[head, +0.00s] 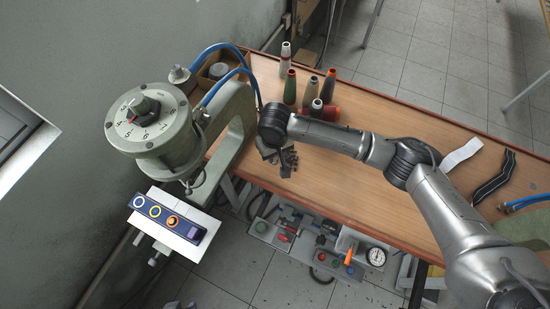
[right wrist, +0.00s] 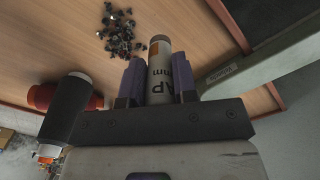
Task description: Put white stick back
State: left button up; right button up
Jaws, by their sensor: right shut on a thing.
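My right gripper (right wrist: 159,72) is shut on a white stick (right wrist: 160,85), with its two purple fingers on either side of it. The stick is a white cylinder with dark lettering, an orange patch and a grey-brown end. In the head view my right gripper (head: 268,150) is over the left part of the wooden table, near the green machine. My wrist covers much of it there, and I cannot make out the stick in that view. My left gripper is not in view.
Small dark pieces (right wrist: 120,32) lie on the table (head: 370,108) beside the gripper. Several cones and bottles stand behind it, including a white-and-red one (head: 285,60) and a green one (head: 290,88). The green machine (head: 158,128) stands close on the left.

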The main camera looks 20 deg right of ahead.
aim_at(275, 160)
jog(key=shift+f, duration=1.8)
jog(key=o, duration=0.8)
jog(key=shift+f, duration=0.15)
notch_tip(275, 160, up, 12)
jog(key=shift+r+p, duration=0.15)
jog(key=shift+p, duration=0.3)
